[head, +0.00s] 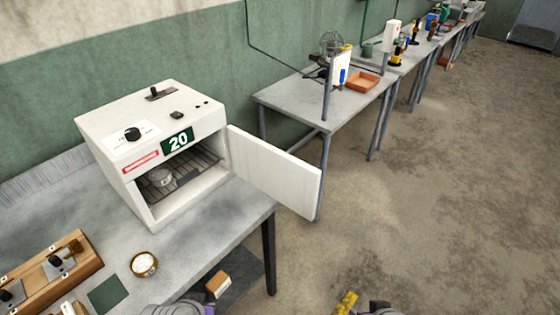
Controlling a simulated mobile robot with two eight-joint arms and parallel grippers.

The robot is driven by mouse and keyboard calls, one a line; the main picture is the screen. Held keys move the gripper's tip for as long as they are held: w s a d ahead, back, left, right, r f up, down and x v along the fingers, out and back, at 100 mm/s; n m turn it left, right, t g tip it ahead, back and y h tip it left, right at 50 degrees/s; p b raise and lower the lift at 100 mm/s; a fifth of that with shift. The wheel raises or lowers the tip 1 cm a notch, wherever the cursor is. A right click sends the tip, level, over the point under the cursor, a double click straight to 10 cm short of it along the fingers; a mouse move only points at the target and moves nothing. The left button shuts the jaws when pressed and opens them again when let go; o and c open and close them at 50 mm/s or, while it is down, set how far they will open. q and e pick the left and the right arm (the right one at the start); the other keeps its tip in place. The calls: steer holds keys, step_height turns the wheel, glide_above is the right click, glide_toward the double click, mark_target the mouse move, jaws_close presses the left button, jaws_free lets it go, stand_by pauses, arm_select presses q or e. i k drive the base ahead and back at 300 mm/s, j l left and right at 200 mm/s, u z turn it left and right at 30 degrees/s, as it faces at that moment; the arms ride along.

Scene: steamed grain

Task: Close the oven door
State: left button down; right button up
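The white oven (150,113) stands on the grey table at the left, with a green "20" label on its front. Its door (275,173) is hinged at the right side of the opening and stands wide open, reaching out to the right past the table edge. Inside, a small metal container (162,178) sits on a wire rack (197,161). Neither gripper's fingers are in view.
On the grey table (225,215), a small round bowl (144,264) with pale contents stands in front of the oven. A small box (218,284) sits on a lower shelf. The floor (400,220) at right is clear.

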mark_target(295, 183)
steer(key=k+j+u, duration=0.1)
steer(key=k+u, duration=0.15)
steer(key=k, duration=0.4)
steer(key=u, duration=1.7)
steer(key=l+u, duration=0.15)
steer(key=l, duration=0.35)
steer(key=k+l+u, duration=0.15)
steer(key=l, duration=0.35)
steer(key=k+l, duration=0.1)
steer(key=l, duration=0.65)
steer(key=k+l, duration=0.1)
steer(key=l, duration=1.35)
steer(key=k, duration=0.05)
